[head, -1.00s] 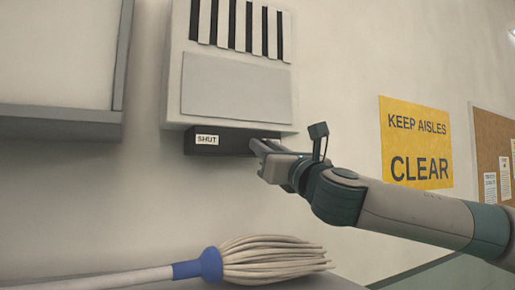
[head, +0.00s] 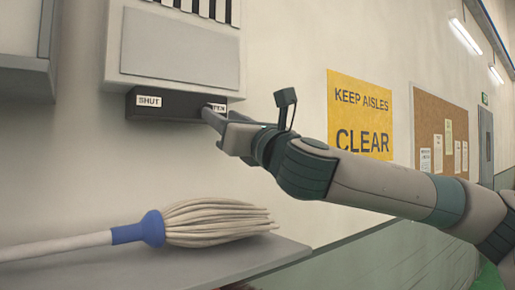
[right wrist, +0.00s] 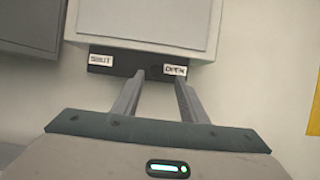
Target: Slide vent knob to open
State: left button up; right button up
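The vent (head: 180,45) is a pale wall box with dark slots at its top. I cannot make out the vent knob clearly. My right gripper (head: 207,117) is at the strip's right end, just below the OPEN label. In the right wrist view its fingers (right wrist: 160,78) are apart, with nothing clearly held between them. My left gripper is out of view.
A mop (head: 205,222) with a blue collar lies on a grey ledge (head: 255,262) below. A grey-framed panel (head: 25,60) hangs at left. A yellow sign (head: 360,115) and a cork board (head: 440,125) are on the wall at right. The wall below the vent is clear.

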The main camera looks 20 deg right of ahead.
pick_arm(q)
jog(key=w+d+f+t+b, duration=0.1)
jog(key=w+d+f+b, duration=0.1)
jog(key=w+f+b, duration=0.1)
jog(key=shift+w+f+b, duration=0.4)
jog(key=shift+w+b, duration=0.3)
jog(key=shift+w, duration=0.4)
pick_arm(e)
jog(key=v, duration=1.2)
jog(key=shift+d, duration=0.2)
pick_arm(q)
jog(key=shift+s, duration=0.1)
pick_arm(e)
jog(key=shift+r, duration=0.1)
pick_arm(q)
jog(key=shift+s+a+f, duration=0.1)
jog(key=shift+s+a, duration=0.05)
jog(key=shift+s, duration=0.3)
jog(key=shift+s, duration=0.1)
